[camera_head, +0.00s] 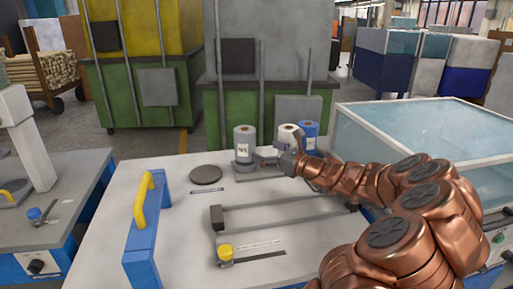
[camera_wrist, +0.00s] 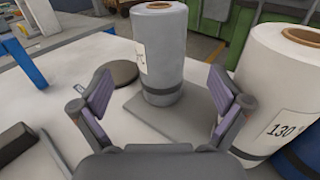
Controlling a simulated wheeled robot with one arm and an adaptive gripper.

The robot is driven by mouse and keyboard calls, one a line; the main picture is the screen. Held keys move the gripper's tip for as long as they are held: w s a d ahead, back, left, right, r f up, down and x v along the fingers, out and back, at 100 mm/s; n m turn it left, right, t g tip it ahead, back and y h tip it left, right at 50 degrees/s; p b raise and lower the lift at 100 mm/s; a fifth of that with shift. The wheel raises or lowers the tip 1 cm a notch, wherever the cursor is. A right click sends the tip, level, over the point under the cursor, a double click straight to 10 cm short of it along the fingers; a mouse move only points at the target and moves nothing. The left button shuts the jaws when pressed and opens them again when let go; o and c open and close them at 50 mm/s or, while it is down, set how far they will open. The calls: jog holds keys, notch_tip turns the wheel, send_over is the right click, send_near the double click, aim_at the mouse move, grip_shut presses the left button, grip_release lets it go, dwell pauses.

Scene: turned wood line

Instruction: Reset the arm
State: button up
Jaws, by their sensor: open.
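My gripper (camera_wrist: 162,108) is open and empty in the wrist view, its two fingers spread wide. A grey roll (camera_wrist: 160,50) with a white label stands upright on a flat grey plate (camera_wrist: 198,125), beyond and between the fingers and apart from them. The grey roll also stands at the back of the table in the head view (camera_head: 245,142). In the head view my copper-coloured arm reaches in from the right, and my gripper (camera_head: 284,146) is at its end, in front of a white roll (camera_head: 290,132). That white roll, marked 130, stands close on the right in the wrist view (camera_wrist: 285,85).
A blue roll (camera_head: 309,136) stands beside the white one. A dark round disc (camera_head: 206,175) lies left of the rolls. A blue frame with a yellow handle (camera_head: 143,198) rises at the table's left. A glass-topped case (camera_head: 430,140) stands right.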

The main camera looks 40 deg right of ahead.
jog(key=shift+v, duration=1.75)
